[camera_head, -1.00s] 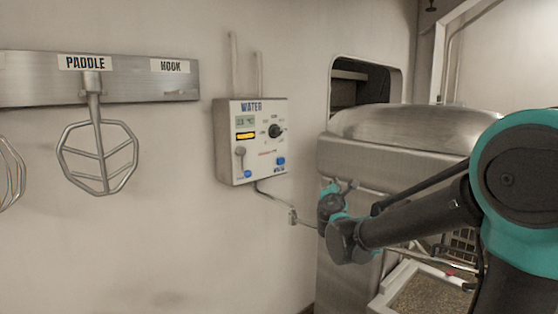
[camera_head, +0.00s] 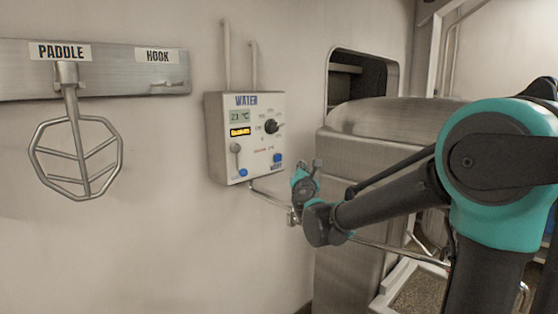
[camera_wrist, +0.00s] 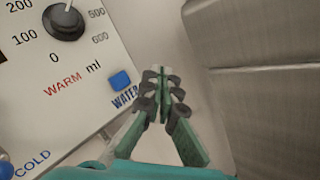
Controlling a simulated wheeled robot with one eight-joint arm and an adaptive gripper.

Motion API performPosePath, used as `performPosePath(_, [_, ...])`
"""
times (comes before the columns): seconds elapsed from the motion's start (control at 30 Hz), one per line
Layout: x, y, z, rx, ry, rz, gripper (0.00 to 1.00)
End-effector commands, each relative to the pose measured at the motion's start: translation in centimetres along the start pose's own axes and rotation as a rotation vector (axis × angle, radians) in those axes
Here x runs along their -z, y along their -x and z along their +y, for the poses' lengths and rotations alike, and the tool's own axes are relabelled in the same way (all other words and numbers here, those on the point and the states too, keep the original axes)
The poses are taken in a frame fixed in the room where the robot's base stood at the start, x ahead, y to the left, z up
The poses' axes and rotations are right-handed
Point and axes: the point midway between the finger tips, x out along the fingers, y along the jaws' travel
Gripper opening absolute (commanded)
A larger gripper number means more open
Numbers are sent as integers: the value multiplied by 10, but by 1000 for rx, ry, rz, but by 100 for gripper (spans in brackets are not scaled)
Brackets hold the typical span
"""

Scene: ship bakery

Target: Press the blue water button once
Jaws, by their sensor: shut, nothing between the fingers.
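The white water panel (camera_head: 213,140) hangs on the wall. Its blue water button (camera_head: 278,158), square, sits at the lower right of the front. In the wrist view the blue water button (camera_wrist: 120,80) shows above the "WATER" label, left of my fingertips. My gripper (camera_wrist: 158,73) is shut and empty, its fingertips just right of the button in the picture. A gap in depth is hard to judge; the button's face is uncovered. In the head view my gripper (camera_head: 316,164) is right of the panel, partly hidden by its own wrist.
A pipe (camera_head: 265,196) runs below the panel. A steel machine (camera_head: 345,180) stands close on the right. A paddle (camera_head: 75,155) hangs at left.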

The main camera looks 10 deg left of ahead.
Motion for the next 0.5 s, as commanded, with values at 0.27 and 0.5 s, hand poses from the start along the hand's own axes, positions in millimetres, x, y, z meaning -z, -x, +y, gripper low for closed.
performPosePath(0.27, [14,-19,14,-1,-2,1,0])
performPosePath(0.5, [30,-41,30,-1,-1,1,0])
